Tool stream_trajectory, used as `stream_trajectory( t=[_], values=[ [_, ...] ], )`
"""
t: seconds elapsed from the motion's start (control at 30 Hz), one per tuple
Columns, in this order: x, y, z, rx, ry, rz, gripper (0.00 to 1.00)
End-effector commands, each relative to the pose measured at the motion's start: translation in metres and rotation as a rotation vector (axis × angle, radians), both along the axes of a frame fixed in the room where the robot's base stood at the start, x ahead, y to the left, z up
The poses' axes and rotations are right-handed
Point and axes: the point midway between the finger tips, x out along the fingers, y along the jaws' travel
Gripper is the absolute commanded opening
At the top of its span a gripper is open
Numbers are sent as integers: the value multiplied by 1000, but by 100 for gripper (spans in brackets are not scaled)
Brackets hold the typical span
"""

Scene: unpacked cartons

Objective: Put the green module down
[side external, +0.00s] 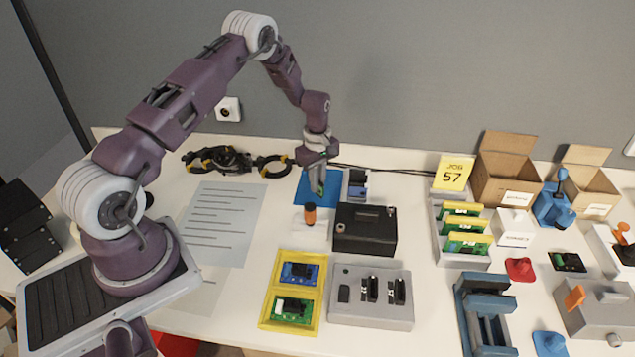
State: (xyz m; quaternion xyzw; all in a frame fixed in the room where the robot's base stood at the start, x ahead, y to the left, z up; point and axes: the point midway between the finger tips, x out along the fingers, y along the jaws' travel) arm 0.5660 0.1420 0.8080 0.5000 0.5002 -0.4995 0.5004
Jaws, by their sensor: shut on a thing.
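My gripper (318,181) is low over a blue mat (304,191) near the middle of the table. It is shut on the green module (321,188), a small green piece of which only a narrow part shows between the fingers. The module looks upright. I cannot tell whether its lower edge touches the mat.
A small blue-and-grey holder (358,184) stands right of the mat, and a black box (365,230) is in front of it. An orange-handled tool (310,213) stands just in front of the mat. A yellow tray (264,311) holds blue and green boards. Black cables (215,159) lie behind left.

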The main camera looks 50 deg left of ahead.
Motion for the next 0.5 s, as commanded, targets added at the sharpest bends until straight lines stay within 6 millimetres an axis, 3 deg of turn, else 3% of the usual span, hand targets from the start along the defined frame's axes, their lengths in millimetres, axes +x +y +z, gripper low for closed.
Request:
stream_trajectory(
  t=[0.27, 0.3, 0.37, 0.4, 0.5],
  values=[
    [0, 0, -7, 0, 1, -1, 0],
    [0, 0, -7, 0, 0, -1, 15],
    [0, 0, -7, 0, 0, -1, 27],
    [0, 0, -7, 0, 0, -1, 31],
    [0, 0, -7, 0, 0, -1, 31]
  ],
)
